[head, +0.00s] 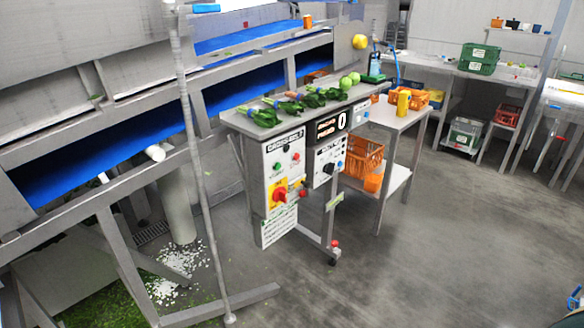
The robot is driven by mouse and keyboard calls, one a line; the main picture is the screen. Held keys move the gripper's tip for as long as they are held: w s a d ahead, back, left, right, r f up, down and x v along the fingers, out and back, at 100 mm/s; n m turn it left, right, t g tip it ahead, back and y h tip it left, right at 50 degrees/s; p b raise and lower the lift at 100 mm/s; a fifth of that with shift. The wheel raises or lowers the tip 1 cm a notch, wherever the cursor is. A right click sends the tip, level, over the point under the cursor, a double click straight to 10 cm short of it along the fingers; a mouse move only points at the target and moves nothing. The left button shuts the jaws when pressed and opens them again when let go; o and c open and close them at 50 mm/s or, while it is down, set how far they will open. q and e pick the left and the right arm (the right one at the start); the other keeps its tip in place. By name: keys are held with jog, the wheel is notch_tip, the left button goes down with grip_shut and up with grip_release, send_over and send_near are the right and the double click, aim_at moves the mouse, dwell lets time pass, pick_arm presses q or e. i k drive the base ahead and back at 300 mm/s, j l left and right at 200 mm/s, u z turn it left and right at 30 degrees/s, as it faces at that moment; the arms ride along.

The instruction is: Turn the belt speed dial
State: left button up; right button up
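A grey control box (284,183) stands on a post beside the conveyor. It carries small coloured buttons and a red rotary switch (280,194) on a yellow plate. A second panel (326,158) to its right has a black round knob (329,168), which looks like the speed dial; its label is too small to read. Above it a black display (331,125) shows 0. Neither of my grippers can be made out in the head view, and nothing touches the knob.
Bunches of greens (312,97) lie on the narrow steel shelf (268,129) above the panels. Blue conveyor belts (100,160) run at left, with a thin upright pole (200,190) before them. A side table (398,116) stands behind. The floor (420,250) at front right is clear.

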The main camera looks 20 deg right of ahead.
aim_at(328, 169)
jog(key=i+l+u, duration=0.2)
jog(key=l+u, duration=0.2)
jog(key=l, duration=0.2)
jog(key=l+u, duration=0.2)
jog(key=l, duration=0.15)
jog(key=i+l+u, duration=0.15)
jog(key=l, duration=0.4)
jog(key=l+u, duration=0.1)
jog(key=l, duration=0.4)
jog(key=i+l+u, duration=0.15)
jog(key=l, duration=3.2)
jog(key=k, duration=0.1)
